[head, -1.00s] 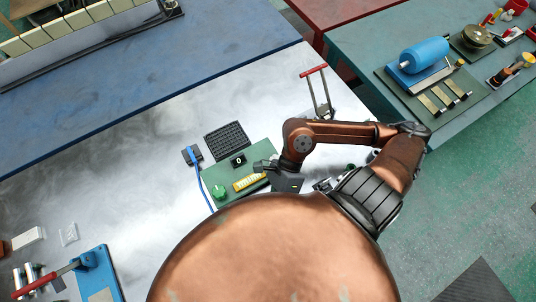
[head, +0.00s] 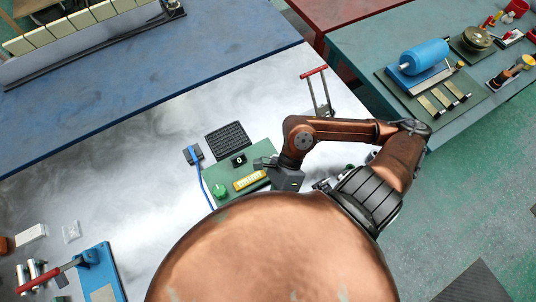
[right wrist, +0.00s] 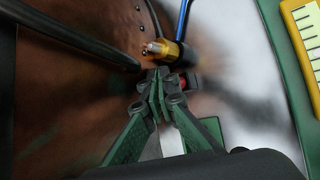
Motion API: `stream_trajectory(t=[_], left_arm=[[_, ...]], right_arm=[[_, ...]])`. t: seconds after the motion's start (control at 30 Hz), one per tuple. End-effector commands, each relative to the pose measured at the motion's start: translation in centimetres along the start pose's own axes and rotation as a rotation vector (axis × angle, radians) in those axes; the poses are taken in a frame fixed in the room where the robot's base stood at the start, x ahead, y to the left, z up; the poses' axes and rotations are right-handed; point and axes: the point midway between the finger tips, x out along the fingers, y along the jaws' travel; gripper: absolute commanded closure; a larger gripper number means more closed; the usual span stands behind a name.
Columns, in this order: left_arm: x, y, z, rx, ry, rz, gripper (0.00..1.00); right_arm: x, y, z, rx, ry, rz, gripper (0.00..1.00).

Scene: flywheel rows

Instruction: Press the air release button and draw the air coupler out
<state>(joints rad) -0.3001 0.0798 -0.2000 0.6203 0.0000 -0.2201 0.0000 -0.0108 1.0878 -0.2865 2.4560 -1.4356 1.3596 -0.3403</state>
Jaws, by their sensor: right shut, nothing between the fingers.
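My right gripper (right wrist: 160,85) is shut and empty in the right wrist view. Just beyond its fingertips is the air coupler (right wrist: 180,52), with a yellow-orange sleeve and a silver tip pointing left. A blue hose (right wrist: 184,15) runs up from it. A small red part (right wrist: 183,83), possibly the release button, shows just right of the fingertips; contact cannot be told. Whether the coupler is seated is unclear. In the head view my right gripper (head: 264,163) is at the right of the green board (head: 232,195). The left gripper is not in view.
The green board carries a black counter (head: 238,160), a yellow scale (head: 250,180) and a green knob (head: 220,191). A red-handled stand (head: 318,90) rises behind my arm.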

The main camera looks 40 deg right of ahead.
Motion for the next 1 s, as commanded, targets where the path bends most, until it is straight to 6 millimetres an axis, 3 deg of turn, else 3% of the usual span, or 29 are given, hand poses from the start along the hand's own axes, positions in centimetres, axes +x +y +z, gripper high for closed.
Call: stream_trajectory(t=[0.6, 1.0], left_arm=[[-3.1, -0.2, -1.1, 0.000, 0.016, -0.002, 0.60], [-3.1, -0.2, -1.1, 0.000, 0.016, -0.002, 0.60]], right_arm=[[-3.5, 2.5, 2.5, -0.002, 0.000, -0.001, 1.00], [-3.5, 2.5, 2.5, -0.001, 0.000, 0.000, 1.00]])
